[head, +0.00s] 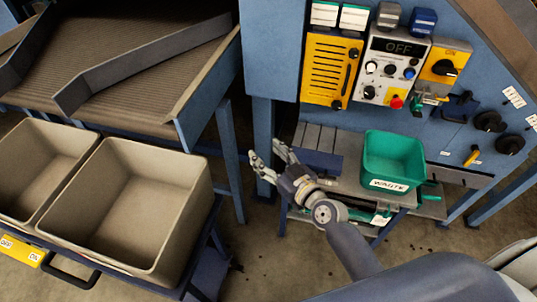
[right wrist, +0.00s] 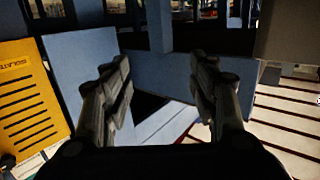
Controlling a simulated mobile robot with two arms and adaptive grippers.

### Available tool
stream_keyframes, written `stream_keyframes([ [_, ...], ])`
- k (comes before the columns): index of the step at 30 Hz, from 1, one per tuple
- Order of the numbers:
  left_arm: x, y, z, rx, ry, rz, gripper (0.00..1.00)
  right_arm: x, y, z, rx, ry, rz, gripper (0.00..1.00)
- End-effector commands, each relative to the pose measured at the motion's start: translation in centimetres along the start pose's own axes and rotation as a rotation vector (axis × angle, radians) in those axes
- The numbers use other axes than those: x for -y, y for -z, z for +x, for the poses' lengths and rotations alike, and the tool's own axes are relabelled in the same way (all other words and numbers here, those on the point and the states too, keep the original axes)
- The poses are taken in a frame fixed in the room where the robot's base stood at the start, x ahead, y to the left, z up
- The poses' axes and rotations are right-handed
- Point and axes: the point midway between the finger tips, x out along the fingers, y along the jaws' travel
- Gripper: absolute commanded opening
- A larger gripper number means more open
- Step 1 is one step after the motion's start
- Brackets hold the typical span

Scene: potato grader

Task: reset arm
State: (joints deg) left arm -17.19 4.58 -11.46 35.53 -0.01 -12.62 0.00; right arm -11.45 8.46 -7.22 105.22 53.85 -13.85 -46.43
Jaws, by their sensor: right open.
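My right gripper (head: 267,164) is open in the middle of the head view. It is left of the small shelf and in front of the blue machine post. Its fingers hold nothing. In the right wrist view the two fingers (right wrist: 160,92) stand wide apart with empty space between them, facing blue machine parts. My right arm comes in from the lower right of the head view. My left gripper does not show.
A green bin (head: 394,150) labelled WASTE stands on a shelf (head: 345,180) right of my gripper. Large beige crates (head: 190,205) stand at left below the conveyor (head: 130,75). The control box (head: 395,62) reads OFF, beside a yellow panel (head: 329,70).

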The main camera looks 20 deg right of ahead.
Motion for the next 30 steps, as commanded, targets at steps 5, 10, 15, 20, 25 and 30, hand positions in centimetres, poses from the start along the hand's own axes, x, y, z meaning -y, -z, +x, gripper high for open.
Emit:
stream_keyframes([
  [5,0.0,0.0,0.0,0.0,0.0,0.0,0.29,0.0,0.0,0.0,-0.001,-0.001,0.0,0.54],
  [10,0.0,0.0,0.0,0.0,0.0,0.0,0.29,-0.1,-0.4,0.0,0.007,-0.002,0.001,0.54],
  [15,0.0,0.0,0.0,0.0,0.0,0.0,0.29,-0.3,-6.4,-0.3,0.121,-0.019,0.019,0.54],
  [20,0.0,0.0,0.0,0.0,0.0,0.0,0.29,-0.4,-17.8,-2.6,0.343,-0.051,0.049,0.54],
  [25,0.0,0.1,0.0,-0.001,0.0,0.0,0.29,0.2,-29.8,-8.0,0.59,-0.081,0.071,0.54],
  [30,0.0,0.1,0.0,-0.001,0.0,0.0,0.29,1.6,-40.1,-16.0,0.833,-0.103,0.085,0.54],
])
